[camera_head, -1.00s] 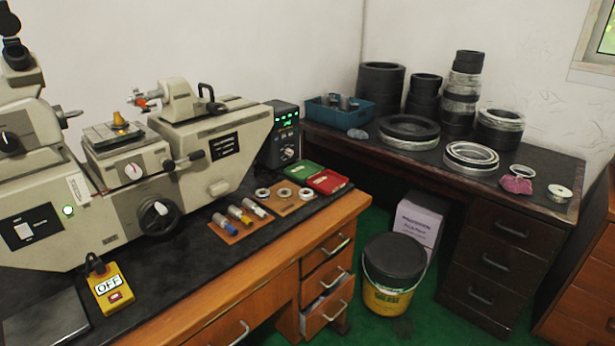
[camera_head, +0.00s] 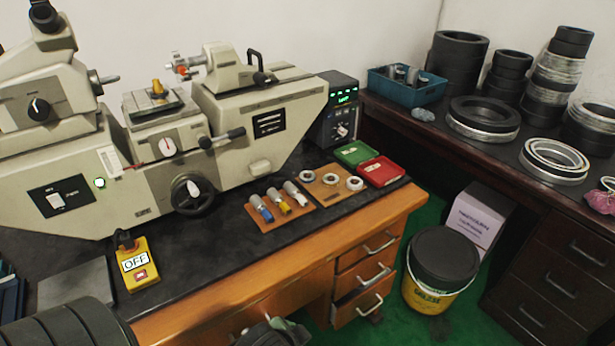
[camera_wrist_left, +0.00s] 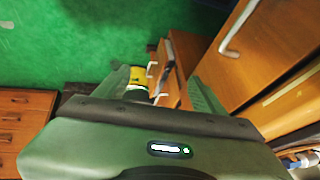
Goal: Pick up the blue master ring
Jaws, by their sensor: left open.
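A blue-banded metal piece (camera_head: 262,209), the only blue one among the small gauge pieces, lies on a brown board (camera_head: 268,228) on the bench beside a yellow-banded piece (camera_head: 279,202) and another metal piece (camera_head: 296,194). Its ring shape is too small to make out. In the left wrist view my left gripper (camera_wrist_left: 160,88) is open, its two fingers apart with nothing held between them. It points past the orange drawer fronts toward the green floor. A dark part of my arm shows at the bottom edge of the head view. My right gripper is not in view.
A second board with metal rings (camera_head: 331,178), a green tray (camera_head: 355,154) and a red tray (camera_head: 379,172) are farther right. The large measuring machine (camera_head: 245,125) stands behind. A yellow OFF box (camera_head: 135,264) is at left. A lidded bucket (camera_head: 442,262) stands on the floor.

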